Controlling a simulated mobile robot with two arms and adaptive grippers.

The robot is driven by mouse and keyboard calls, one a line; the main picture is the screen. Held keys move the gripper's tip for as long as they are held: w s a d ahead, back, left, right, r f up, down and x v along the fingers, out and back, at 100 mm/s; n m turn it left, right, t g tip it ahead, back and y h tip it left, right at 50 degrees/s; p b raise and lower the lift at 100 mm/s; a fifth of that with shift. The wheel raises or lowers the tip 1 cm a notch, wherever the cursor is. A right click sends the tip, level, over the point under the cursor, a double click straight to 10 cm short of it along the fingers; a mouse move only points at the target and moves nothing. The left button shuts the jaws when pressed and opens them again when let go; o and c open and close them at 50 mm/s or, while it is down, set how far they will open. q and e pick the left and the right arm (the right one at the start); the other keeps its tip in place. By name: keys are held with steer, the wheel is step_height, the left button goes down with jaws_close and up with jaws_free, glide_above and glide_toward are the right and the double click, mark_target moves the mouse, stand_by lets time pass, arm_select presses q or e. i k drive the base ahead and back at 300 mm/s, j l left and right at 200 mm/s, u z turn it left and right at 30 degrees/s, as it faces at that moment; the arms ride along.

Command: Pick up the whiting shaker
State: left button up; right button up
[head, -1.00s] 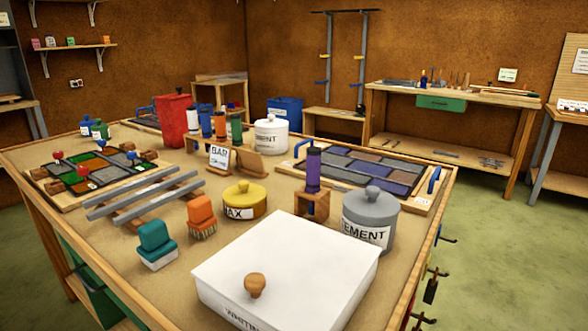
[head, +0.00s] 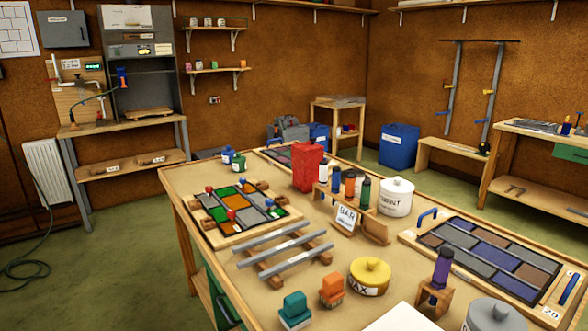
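No item in the head view carries a readable whiting shaker label, so I cannot tell which one it is. A purple bottle (head: 443,268) stands upright in a small wooden holder (head: 433,298) at the right front of the bench. Several bottles with coloured bodies (head: 350,185) stand in a wooden rack behind the BAR card. A corner of a white box (head: 404,319) shows at the bottom edge; its label is out of frame. Neither of my grippers is in view.
The workbench (head: 185,195) holds a yellow WAX pot (head: 370,275), a white pot (head: 396,197), a grey pot (head: 496,315), a red container (head: 308,167), metal bars (head: 283,250) and two leaded panels (head: 240,210) (head: 490,252). Green floor lies open at left.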

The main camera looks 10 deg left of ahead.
mark_target(360, 174)
steer(key=i+j+z, duration=0.1)
steer(key=j, duration=0.45)
steer(key=i+j+z, duration=0.1)
steer(key=j, duration=0.45)
steer(key=i+j+z, duration=0.1)
steer(key=i+j, duration=0.15)
steer(key=j, duration=0.35)
steer(key=i+j+z, duration=0.1)
steer(key=j, duration=0.5)
steer(key=j+z, duration=0.1)
steer(key=j, duration=0.45)
steer(key=i+j+z, duration=0.1)
steer(key=i+j, duration=0.3)
steer(key=j, duration=0.25)
steer(key=i+j+z, duration=0.15)
steer(key=i+j, duration=0.2)
steer(key=j, duration=0.3)
steer(key=i+j+z, duration=0.15)
steer(key=j, duration=0.2)
steer(key=i+j, duration=0.2)
steer(key=j, duration=0.2)
steer(key=z, duration=0.05)
